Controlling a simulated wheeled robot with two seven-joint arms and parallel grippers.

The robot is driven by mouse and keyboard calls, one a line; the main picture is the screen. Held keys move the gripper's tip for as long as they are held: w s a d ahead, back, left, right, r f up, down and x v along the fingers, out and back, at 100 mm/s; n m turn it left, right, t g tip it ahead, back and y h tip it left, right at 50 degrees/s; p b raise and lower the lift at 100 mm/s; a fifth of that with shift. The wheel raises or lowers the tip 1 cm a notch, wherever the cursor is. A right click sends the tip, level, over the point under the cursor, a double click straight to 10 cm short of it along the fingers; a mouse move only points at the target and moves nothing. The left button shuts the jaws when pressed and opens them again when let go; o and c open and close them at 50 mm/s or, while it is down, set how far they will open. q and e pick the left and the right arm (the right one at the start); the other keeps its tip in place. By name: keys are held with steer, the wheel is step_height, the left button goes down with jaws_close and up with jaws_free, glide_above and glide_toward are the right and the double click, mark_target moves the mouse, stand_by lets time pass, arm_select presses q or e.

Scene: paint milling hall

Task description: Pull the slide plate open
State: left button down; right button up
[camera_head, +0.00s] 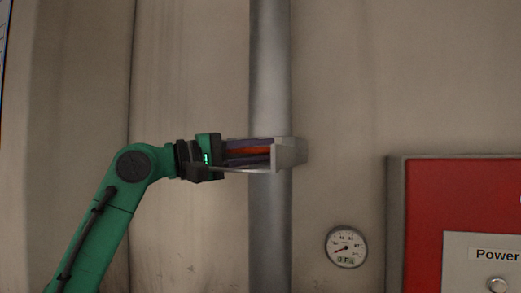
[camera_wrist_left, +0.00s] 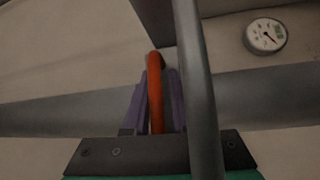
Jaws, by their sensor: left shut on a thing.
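A grey slide gate housing (camera_head: 289,152) sits on the vertical pipe (camera_head: 270,60). An orange handle (camera_head: 248,151) shows on its left side; it also shows upright in the left wrist view (camera_wrist_left: 155,92). My left gripper (camera_head: 262,152) comes from the left, its purple fingers shut on the orange handle, one on each side. A thin grey bar (camera_head: 247,171) runs below the fingers and passes close beside them in the left wrist view (camera_wrist_left: 200,95). I cannot tell how far the slide plate is out; the housing and fingers hide it. My right gripper is not in view.
A round gauge (camera_head: 346,247) is on the wall at lower right of the pipe. A red panel with a grey frame (camera_head: 397,215) and a "Power" plate (camera_head: 465,255) is further right. The wall left of the pipe is bare above my arm.

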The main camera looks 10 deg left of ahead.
mark_target(262, 151)
arm_select(q)
steer(key=s+b, duration=0.4)
steer(key=shift+a+f, duration=0.25)
steer(key=shift+a, duration=0.05)
steer(key=s+a+r+b, duration=0.1)
steer(key=s+b, duration=0.1)
steer(key=s, duration=0.6)
steer(key=shift+a, duration=0.4)
steer(key=c, duration=0.9)
jaws_free()
steer(key=shift+s, duration=0.15)
steer(key=shift+o, duration=0.2)
steer(key=b+v, duration=0.5)
steer(key=v, duration=0.9)
steer(key=shift+s+a, duration=0.2)
steer(key=shift+s, duration=0.2)
